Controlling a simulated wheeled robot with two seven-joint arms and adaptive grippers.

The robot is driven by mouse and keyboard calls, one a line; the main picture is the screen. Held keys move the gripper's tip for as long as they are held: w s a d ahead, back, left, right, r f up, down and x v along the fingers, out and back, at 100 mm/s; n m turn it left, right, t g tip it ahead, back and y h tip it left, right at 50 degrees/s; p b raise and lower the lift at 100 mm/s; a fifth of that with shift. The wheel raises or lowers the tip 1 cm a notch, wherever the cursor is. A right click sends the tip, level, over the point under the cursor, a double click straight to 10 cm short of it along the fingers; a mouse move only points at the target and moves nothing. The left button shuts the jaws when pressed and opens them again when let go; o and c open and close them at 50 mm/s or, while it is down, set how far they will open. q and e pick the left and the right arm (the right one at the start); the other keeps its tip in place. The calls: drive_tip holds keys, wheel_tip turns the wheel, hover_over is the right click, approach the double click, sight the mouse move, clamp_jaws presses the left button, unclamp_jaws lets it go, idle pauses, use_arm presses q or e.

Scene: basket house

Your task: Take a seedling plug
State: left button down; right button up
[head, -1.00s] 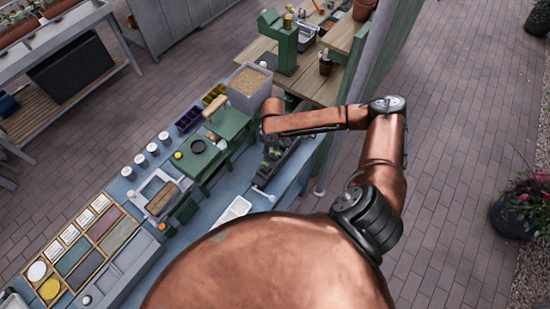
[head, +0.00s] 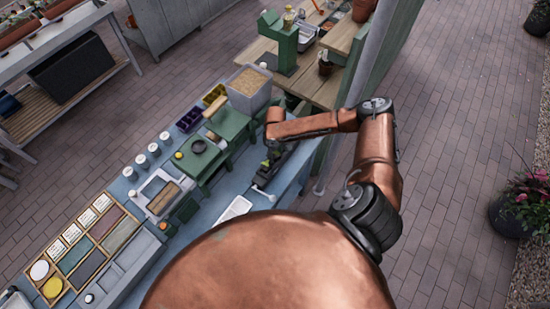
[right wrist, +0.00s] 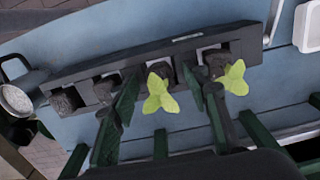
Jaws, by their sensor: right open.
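A long black plug tray (right wrist: 130,62) lies on the blue bench in the right wrist view, with several dark soil plugs in its cells. Two plugs carry light green leaves: a middle seedling (right wrist: 159,93) and a right seedling (right wrist: 234,78). In the head view the tray (head: 264,179) is partly hidden by my right gripper (head: 277,150). My right gripper's dark green fingers (right wrist: 168,95) are open, one on each side of the middle seedling; the right finger stands between the two seedlings. Contact with the plug cannot be told. My left gripper is not in view.
A green stand (head: 233,123) and a grey bin of soil (head: 249,82) stand close to the arm. A white tray (head: 236,207) lies at the bench's near edge. A grey post (head: 365,60) rises on the right.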

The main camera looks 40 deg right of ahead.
drive_tip(key=c, duration=1)
drive_tip(key=shift+r, duration=0.1)
drive_tip(key=shift+c, duration=0.2)
